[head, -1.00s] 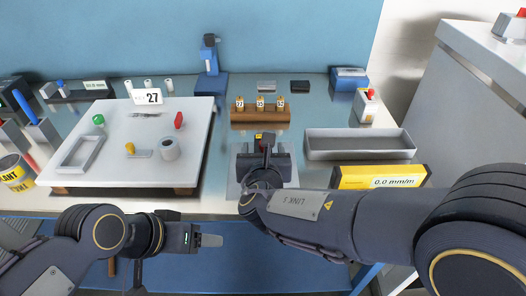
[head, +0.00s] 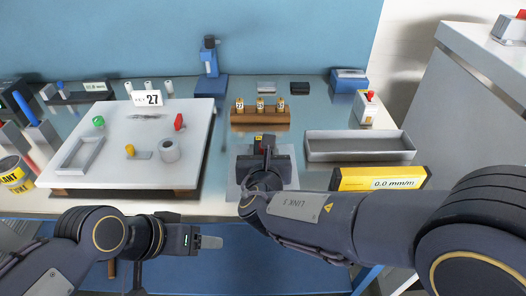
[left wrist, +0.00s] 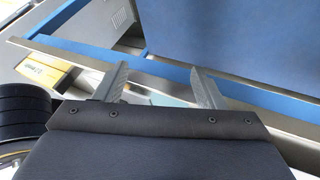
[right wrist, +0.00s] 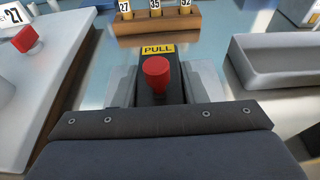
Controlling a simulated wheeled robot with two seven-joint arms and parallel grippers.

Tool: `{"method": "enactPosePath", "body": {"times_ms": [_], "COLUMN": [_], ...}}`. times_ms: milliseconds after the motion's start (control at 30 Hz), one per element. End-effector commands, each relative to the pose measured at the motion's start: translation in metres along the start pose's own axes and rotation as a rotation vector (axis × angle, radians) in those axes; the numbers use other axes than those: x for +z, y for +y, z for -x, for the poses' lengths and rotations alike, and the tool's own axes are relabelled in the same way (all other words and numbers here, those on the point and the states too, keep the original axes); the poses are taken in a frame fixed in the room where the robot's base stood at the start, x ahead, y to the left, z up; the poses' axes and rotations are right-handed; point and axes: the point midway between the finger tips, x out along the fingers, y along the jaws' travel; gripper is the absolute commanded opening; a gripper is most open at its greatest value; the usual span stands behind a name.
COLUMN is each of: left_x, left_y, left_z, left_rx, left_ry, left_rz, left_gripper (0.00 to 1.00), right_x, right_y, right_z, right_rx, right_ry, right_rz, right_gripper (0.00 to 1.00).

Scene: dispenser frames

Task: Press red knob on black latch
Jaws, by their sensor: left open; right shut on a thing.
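The black latch (right wrist: 175,90) has a yellow PULL label (right wrist: 157,50) and a red knob (right wrist: 157,72), seen close in the right wrist view. My right gripper (right wrist: 162,86) has a finger on each side of the latch and is shut on it, with the red knob standing between the fingers. In the head view the right gripper (head: 266,146) is over the dark block (head: 280,162) on a light plate, and it largely hides the knob. My left gripper (head: 215,241) is open and empty in front of the table edge; its spread fingers show in the left wrist view (left wrist: 158,85).
A white board (head: 120,120) with another red knob (head: 179,121) lies on the left. A wooden rack (head: 258,115) with numbered pieces is behind the latch. A grey tray (head: 360,157) and a yellow gauge box (head: 380,179) are on the right.

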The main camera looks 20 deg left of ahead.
Motion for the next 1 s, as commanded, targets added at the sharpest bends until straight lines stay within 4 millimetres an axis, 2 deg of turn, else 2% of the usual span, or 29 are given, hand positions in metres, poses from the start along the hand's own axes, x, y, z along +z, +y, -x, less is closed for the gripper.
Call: {"method": "enactPosePath", "body": {"times_ms": [367, 567, 667, 867, 1000], "left_x": [0.000, -0.008, -0.024, -0.080, -0.121], "left_y": [0.000, 0.002, 0.006, 0.020, 0.033], "left_z": [0.000, 0.004, 0.012, 0.035, 0.048], "left_rx": [0.000, 0.006, 0.021, 0.090, 0.163], "left_ry": [0.000, -0.008, -0.023, -0.061, -0.067], "left_rz": [0.000, -0.056, -0.181, -0.628, -0.980], "left_gripper": [0.64, 0.40, 0.27, 0.01, 0.00], "right_x": [0.000, 0.000, 0.000, 0.000, 0.000], "right_y": [0.000, 0.000, 0.000, 0.000, 0.000], "right_z": [0.000, 0.000, 0.000, 0.000, 0.000], "right_rx": [0.001, 0.001, 0.001, 0.000, 0.000], "right_ry": [0.000, 0.000, 0.000, 0.000, -0.001], "right_rz": [0.000, 0.000, 0.000, 0.000, 0.000], "right_gripper": [0.06, 0.06, 0.06, 0.06, 0.06]}}
